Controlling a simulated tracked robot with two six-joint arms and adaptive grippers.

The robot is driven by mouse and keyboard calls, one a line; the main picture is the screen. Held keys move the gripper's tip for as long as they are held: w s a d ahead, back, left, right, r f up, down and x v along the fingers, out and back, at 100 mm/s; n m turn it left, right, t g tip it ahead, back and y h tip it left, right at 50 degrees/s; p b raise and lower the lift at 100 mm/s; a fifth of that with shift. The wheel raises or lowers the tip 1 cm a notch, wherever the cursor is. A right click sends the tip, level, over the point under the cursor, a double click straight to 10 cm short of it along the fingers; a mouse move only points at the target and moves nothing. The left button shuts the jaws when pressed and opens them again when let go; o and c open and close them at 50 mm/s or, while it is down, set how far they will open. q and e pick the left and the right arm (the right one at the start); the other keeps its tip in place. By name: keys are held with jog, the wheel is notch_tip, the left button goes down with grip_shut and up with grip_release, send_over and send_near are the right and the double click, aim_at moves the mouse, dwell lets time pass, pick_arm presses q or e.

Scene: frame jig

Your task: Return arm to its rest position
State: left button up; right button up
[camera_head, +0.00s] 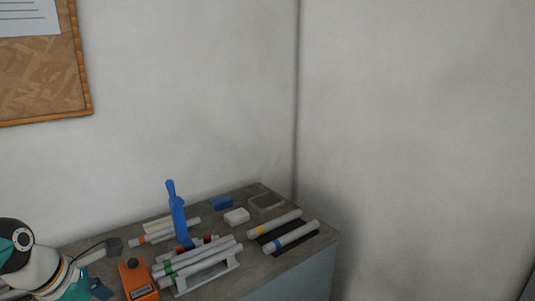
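Part of my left arm (40,268) shows at the bottom left, with a black cap, a white link and a teal section. It stands beside the left end of the workbench. My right arm and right gripper do not show. A white rack (207,278) on the bench carries several white tubes with green and red bands. A blue upright tool (178,215) stands right behind the rack.
An orange box (138,280) with a black knob sits between my arm and the rack. More banded tubes (274,223) lie on a dark holder at the right. A white block (237,216), a blue block (221,203) and a shallow tray (266,202) are behind. Walls close the corner.

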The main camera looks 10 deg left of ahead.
pick_arm(q)
jog(key=d+f+m+g+h, duration=0.1)
jog(key=d+f+m+g, duration=0.1)
jog(key=d+f, duration=0.45)
jog(key=s+d+f+m+g+h, duration=0.1)
jog(key=d+f+g, duration=0.15)
jog(key=f, duration=0.75)
jog(key=d+f+m+g+h, duration=0.1)
jog(key=d+f+m+g, duration=0.1)
jog(key=d+f, duration=0.45)
jog(key=s+d+f+m+g, duration=0.1)
jog(key=s+d+f+m, duration=0.45)
jog(key=f, duration=0.35)
jog(key=s+d+f+m, duration=0.5)
jog(key=s+f+m, duration=0.2)
jog(key=f, duration=0.2)
jog(key=w+m+t, duration=0.1)
jog(key=m, duration=0.1)
jog(key=w+m+t, duration=0.1)
jog(key=w+m, duration=0.1)
jog(key=m, duration=0.1)
jog(key=w+m+t, duration=0.1)
jog(key=w+m, duration=0.1)
jog(key=m, duration=0.1)
jog(key=shift+a+f, duration=0.25)
jog(key=shift+a, duration=0.1)
